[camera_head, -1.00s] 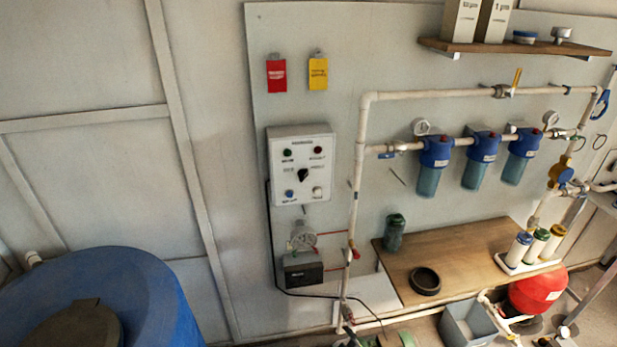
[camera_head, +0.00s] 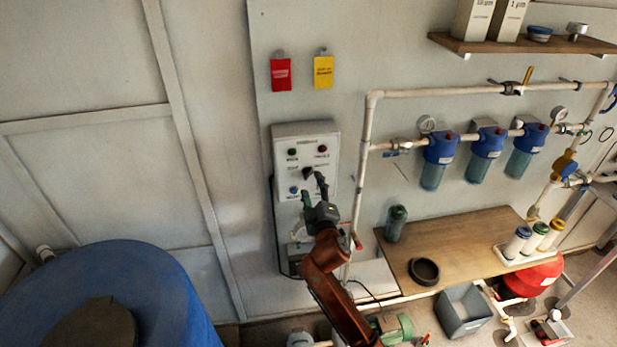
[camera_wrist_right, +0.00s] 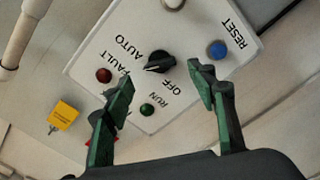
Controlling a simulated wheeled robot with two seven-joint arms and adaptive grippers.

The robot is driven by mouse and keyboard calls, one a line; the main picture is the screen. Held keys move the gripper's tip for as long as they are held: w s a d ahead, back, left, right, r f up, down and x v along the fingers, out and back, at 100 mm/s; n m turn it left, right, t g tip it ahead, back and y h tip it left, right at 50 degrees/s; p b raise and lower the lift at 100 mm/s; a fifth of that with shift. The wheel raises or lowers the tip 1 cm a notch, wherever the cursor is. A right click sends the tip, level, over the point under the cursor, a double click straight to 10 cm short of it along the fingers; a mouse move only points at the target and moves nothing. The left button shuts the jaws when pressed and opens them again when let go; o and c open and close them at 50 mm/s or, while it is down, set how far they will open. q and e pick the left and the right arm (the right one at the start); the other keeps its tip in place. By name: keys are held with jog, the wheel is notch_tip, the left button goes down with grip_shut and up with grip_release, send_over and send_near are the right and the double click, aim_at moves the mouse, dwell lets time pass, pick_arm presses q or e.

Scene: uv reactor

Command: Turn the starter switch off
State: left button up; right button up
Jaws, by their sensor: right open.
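The control box (camera_head: 304,140) is a light grey panel on the wall, with small lamps, buttons and a black starter switch (camera_head: 308,172) near its middle. In the right wrist view the black switch knob (camera_wrist_right: 160,62) sits between the words AUTO and OFF; its white mark appears to point toward AUTO's side, though this is small. A green lamp, a red lamp and a blue RESET button (camera_wrist_right: 217,50) surround it. My right gripper (camera_head: 313,188) is open in front of the box's lower half; its green-padded fingertips (camera_wrist_right: 163,82) are spread either side of the knob, apart from it. My left gripper is not in view.
A vertical white pipe (camera_head: 364,180) runs just right of the box. Red (camera_head: 281,74) and yellow (camera_head: 323,71) tags hang above it. A wooden bench (camera_head: 460,245) and blue filter housings (camera_head: 440,150) are to the right. A blue tank (camera_head: 150,285) stands lower left.

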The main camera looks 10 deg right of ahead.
aim_at(308, 173)
jog(key=shift+w, duration=2.25)
jog(key=c, duration=1.2)
